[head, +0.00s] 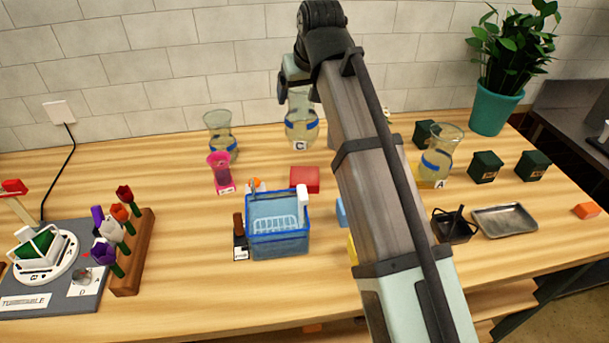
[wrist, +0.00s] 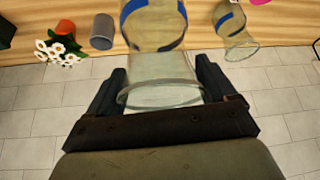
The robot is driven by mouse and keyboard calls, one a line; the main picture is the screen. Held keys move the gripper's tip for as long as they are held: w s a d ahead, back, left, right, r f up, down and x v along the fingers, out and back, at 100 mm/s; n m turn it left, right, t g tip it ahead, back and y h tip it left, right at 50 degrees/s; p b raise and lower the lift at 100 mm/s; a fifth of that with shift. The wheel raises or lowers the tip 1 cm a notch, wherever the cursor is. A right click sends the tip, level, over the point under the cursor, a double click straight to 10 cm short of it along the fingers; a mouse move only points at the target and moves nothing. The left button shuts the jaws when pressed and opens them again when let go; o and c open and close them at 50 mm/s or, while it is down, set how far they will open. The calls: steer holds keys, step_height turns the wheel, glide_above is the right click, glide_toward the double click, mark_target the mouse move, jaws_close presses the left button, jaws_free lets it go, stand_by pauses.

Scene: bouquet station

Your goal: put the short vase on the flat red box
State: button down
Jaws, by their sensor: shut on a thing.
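My gripper (wrist: 162,70) is shut on a clear glass vase with a blue band; its fingers lie on either side of the vase near the rim. In the head view this vase (head: 301,128) stands at the back by the wall with a C label at its foot; my arm covers part of it. I cannot tell if its base touches the table. A flat red box (head: 305,180) lies nearer the front, behind the blue basket, with its top bare. Another blue-banded glass vase (head: 220,136) stands to the left; it also shows in the wrist view (wrist: 232,28).
A pink vase (head: 220,170) stands left of the red box. A blue basket (head: 278,240) is just in front of it. A glass vase marked A (head: 438,160) and dark green boxes (head: 486,166) are at right. A flower rack (head: 133,255) is at left. The tiled wall is close behind.

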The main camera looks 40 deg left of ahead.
mark_target(304, 132)
steer(key=shift+d+f+m+t, duration=0.3)
steer(key=shift+d+m, duration=0.15)
steer(key=shift+m, duration=0.25)
steer(key=shift+f+h, duration=0.2)
steer(key=shift+h, duration=0.1)
steer(key=shift+f, duration=4.75)
jaws_free()
steer(key=shift+f, duration=0.15)
steer(key=v, duration=1.2)
steer(key=shift+s, duration=0.1)
